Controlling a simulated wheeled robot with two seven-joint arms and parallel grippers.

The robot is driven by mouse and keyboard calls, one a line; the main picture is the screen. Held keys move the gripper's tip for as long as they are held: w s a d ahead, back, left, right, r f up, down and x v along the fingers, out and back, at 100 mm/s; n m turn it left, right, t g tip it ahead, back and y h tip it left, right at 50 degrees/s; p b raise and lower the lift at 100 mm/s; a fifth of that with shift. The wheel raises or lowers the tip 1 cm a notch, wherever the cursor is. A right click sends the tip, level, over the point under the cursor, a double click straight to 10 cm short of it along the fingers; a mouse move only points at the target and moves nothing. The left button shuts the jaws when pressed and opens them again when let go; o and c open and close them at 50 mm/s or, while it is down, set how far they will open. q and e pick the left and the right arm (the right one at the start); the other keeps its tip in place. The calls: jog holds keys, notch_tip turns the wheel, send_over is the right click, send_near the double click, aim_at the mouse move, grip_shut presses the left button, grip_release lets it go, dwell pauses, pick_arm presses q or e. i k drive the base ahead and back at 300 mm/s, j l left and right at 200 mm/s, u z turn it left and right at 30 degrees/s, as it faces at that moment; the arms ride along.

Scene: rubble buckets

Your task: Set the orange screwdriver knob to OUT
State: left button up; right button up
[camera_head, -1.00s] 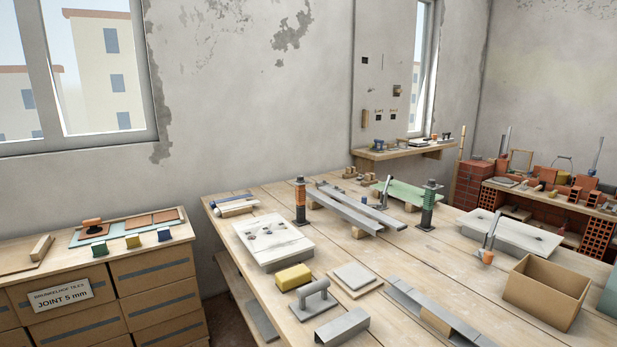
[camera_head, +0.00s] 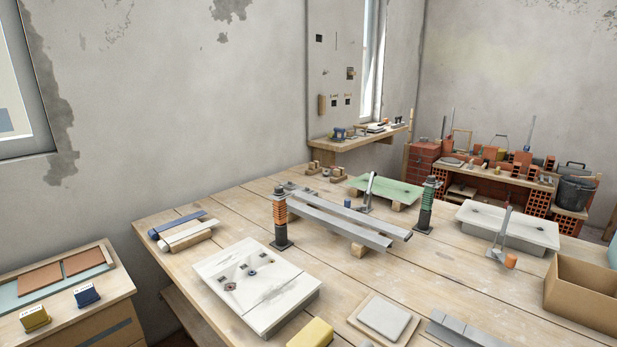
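An upright tool with an orange ribbed body (camera_head: 280,215) and a dark top stands on a dark square base on the wooden table, left of the grey metal rails. A similar tool with a green ribbed body (camera_head: 428,198) stands at the right end of the rails. A small orange block-like end (camera_head: 511,262) shows on a grey metal tool farther right. I cannot tell which of the orange parts is the screwdriver knob, and no OUT mark is readable. Neither of my grippers is in view.
A white slab (camera_head: 258,285) lies in front of the orange-bodied tool. A yellow sponge-like block (camera_head: 310,334) and a pale tile (camera_head: 385,318) are at the near edge. An open cardboard box (camera_head: 585,298) stands at the right. A side cabinet (camera_head: 95,318) stands left.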

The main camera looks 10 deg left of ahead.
aim_at(279, 190)
jog(key=i+j+z, duration=0.25)
jog(key=j+z, duration=0.25)
jog(key=j, duration=0.5)
jog(key=j+z, duration=0.5)
jog(key=j, duration=0.55)
